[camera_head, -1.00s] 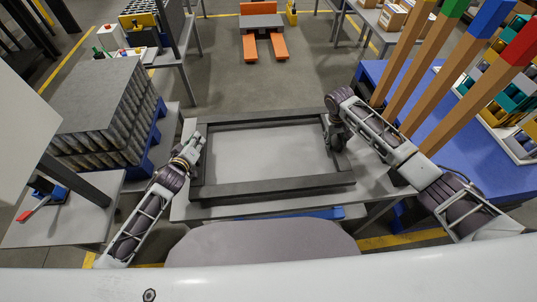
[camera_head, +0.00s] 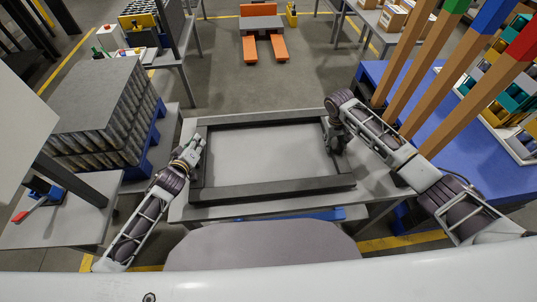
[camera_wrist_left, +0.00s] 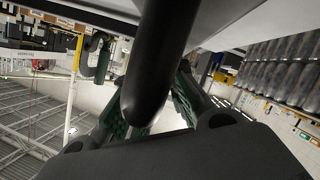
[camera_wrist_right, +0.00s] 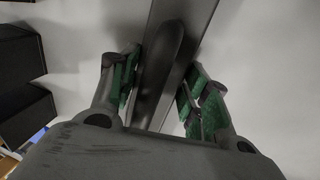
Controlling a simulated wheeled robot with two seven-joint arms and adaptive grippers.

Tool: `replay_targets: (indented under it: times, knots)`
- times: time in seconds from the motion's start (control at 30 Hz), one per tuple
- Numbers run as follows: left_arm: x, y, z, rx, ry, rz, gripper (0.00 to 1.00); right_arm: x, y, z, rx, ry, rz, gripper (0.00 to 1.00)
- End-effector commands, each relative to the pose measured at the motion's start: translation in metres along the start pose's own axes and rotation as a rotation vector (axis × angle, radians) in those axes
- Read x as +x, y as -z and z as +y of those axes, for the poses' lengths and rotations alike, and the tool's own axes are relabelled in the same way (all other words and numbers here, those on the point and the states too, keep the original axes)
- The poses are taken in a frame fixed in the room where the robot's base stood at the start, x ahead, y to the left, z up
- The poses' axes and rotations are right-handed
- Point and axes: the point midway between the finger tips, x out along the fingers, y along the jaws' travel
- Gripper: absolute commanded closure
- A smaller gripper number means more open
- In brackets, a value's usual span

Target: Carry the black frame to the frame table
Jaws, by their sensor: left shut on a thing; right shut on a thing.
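The black frame (camera_head: 270,191) is a flat rectangle lying level at a grey table (camera_head: 380,180); whether it touches the top is unclear. My left gripper (camera_head: 198,146) is shut on the frame's left side. My right gripper (camera_head: 336,142) is shut on its right side. In the right wrist view, a dark bar of the frame (camera_wrist_right: 181,50) runs between the green finger pads of my right gripper (camera_wrist_right: 165,95). In the left wrist view, a dark rounded piece hides much of the space between the pads of my left gripper (camera_wrist_left: 150,105).
A stack of cans (camera_head: 105,105) on a blue pallet stands to the left. A blue surface (camera_head: 460,170) with tall coloured-top posts (camera_head: 470,85) lies to the right. An orange-forked cart (camera_head: 262,40) stands beyond open floor (camera_head: 265,85).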

Motion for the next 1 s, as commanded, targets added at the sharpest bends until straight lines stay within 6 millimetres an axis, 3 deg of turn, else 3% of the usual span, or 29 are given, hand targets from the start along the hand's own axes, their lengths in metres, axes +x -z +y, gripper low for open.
replay_targets:
  times: [0.87, 0.9, 1.0]
  knots:
    - [0.005, -0.009, -0.006, 0.000, -0.006, 0.004, 1.00, 0.014, 0.000, -0.004, -0.004, 0.000, 0.001, 1.00]
    - [0.005, -0.011, -0.007, 0.000, -0.003, 0.001, 0.81, 0.015, -0.001, -0.004, -0.004, 0.000, -0.002, 0.48]
    - [0.005, -0.011, -0.007, 0.000, -0.002, 0.001, 0.69, 0.015, -0.001, -0.004, -0.003, 0.000, -0.001, 0.35]
